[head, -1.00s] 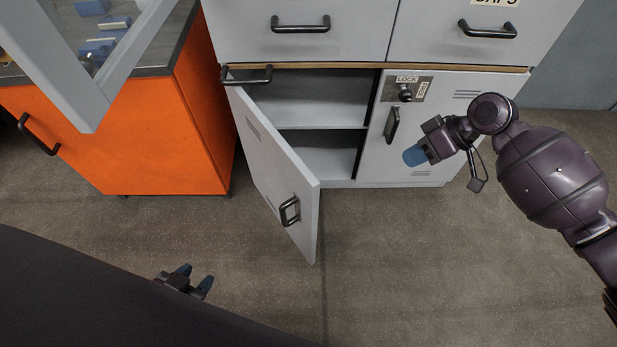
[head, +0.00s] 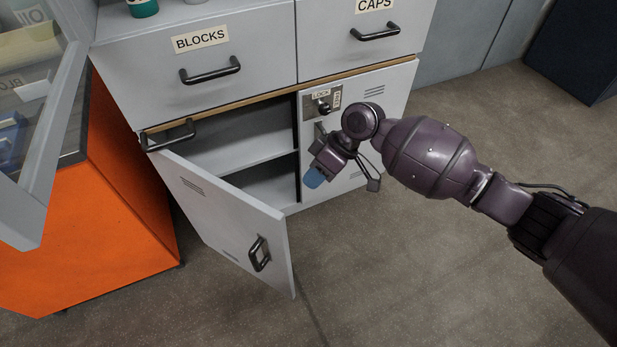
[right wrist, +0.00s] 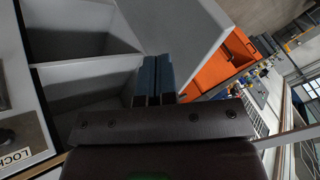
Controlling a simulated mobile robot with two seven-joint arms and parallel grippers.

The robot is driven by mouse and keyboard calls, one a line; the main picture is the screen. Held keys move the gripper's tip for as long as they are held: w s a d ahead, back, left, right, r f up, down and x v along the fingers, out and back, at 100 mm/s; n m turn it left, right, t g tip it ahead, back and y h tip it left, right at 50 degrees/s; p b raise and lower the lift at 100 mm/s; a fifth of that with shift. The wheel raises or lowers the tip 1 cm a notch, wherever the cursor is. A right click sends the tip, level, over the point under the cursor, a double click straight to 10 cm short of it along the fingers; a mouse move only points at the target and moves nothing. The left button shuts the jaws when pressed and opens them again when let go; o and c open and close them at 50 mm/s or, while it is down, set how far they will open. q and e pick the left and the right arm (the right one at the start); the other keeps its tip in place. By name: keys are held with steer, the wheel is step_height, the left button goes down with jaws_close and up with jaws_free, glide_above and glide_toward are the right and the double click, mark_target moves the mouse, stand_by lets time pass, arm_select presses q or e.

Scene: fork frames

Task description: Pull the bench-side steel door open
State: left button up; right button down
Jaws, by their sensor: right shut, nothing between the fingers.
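The bench-side steel door (head: 222,212) is the grey left door of the cabinet. It stands swung well out from the frame, hinged at its left, with a dark bar handle (head: 259,254) near its free edge. In the right wrist view the grey door panel (right wrist: 185,30) shows behind the fingers. My right gripper (head: 314,178) is shut and empty, with blue fingertips. In the head view it hangs in front of the right door, near the opening's right edge, apart from the open door. The shut blue fingers also show in the right wrist view (right wrist: 152,75). My left gripper is out of view.
The right steel door (head: 372,125) is shut, with a lock plate (head: 322,101). The open compartment (head: 245,140) has a shelf and looks empty. Drawers marked BLOCKS (head: 200,60) and CAPS sit above. An orange bench cabinet (head: 120,200) stands left. The floor in front is clear.

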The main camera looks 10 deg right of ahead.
arm_select(q)
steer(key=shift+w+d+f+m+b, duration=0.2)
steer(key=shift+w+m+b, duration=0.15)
steer(key=shift+b, duration=0.4)
arm_select(e)
steer(key=s+a+f, duration=0.4)
steer(key=a+f, duration=0.2)
steer(key=shift+a, duration=0.35)
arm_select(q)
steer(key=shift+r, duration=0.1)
arm_select(e)
steer(key=shift+s+r, duration=0.1)
steer(key=shift+s, duration=0.05)
